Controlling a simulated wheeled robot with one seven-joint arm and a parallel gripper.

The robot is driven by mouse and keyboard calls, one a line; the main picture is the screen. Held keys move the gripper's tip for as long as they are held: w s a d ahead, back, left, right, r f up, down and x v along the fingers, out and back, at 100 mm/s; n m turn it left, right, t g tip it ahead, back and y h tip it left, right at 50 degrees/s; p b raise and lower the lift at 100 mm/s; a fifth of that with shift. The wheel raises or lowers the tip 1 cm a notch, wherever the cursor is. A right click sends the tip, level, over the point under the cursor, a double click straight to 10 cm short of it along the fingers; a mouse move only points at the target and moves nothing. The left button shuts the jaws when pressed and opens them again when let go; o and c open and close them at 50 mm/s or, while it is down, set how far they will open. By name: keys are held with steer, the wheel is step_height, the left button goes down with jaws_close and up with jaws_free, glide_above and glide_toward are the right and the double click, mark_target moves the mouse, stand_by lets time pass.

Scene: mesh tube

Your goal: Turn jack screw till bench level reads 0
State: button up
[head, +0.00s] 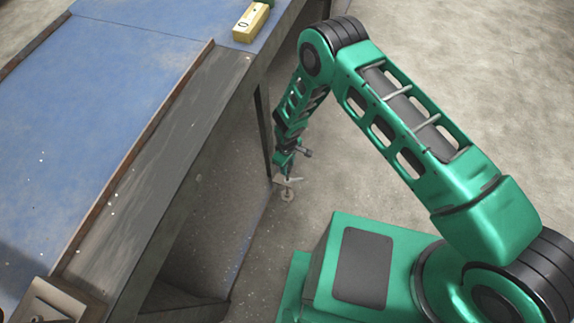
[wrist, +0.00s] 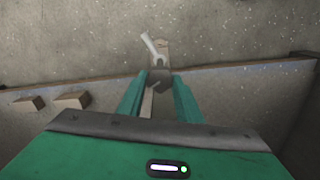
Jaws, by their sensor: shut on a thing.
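The jack screw (head: 288,195) stands low by the bench leg, close to the floor, in the head view. My gripper (head: 284,172) reaches down to its top. In the wrist view my two green fingers (wrist: 160,78) are closed on a dark part of the jack screw (wrist: 161,80), and a pale bar (wrist: 150,43) sticks out beyond it. The fingers hide part of the screw. The yellow bench level (head: 251,22) lies on the far end of the bench; a dark round mark shows on it, but its reading is too small to tell.
The bench (head: 95,110) has a blue top and a grey strip along its near edge. A metal block (head: 47,303) sits at its near left corner. A dark green object (head: 262,3) shows beyond the level. Bare concrete floor (head: 450,60) lies to the right.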

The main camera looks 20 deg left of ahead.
mark_target(288, 167)
steer(key=o, duration=1)
steer(key=shift+o, duration=0.2)
steer(key=shift+r, duration=0.1)
step_height(288, 167, up, 10)
steer(key=shift+r, duration=0.25)
steer(key=shift+w, duration=0.1)
